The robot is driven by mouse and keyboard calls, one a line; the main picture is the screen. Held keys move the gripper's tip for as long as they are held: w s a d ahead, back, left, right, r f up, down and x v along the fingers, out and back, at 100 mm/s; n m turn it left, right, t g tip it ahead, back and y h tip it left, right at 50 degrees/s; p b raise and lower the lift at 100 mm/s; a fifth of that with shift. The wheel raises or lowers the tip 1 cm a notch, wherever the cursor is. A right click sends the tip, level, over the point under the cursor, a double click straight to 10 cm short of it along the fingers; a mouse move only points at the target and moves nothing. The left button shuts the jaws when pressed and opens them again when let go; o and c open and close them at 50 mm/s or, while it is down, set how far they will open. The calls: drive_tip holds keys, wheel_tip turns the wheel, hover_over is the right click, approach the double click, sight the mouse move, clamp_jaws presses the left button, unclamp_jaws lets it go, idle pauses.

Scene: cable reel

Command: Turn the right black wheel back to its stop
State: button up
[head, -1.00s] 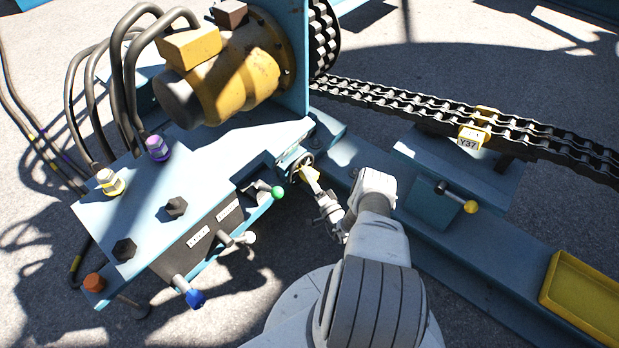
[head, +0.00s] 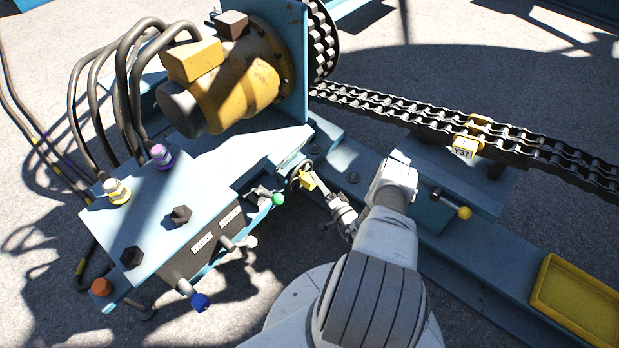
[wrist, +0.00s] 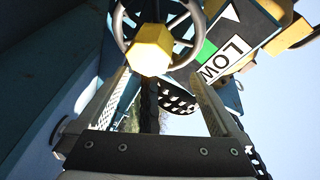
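My gripper (head: 319,190) points at the hub from the lower right in the head view. In the wrist view my gripper (wrist: 159,73) has its fingers apart, one on each side below the hub, with visible gaps to it. It holds nothing. The wheel's top rim is cut off there.
A LOW label (wrist: 227,57) with a green patch and white triangle is right of the wheel. A green-knobbed lever (head: 278,198) is close left of my gripper. A yellow-knobbed handle (head: 464,212) and yellow tray (head: 575,300) lie right. A heavy chain (head: 420,115) runs behind.

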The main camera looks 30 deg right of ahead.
drive_tip(key=s+d+r+t+p, duration=0.1)
drive_tip(key=s+d+r, duration=0.3)
drive_tip(key=s+r, duration=0.2)
wheel_tip(320, 180, up, 3)
drive_tip(key=shift+d+f+t+p, duration=0.2)
drive_tip(key=shift+d+t+p, duration=0.1)
drive_tip(key=shift+t+p, duration=0.1)
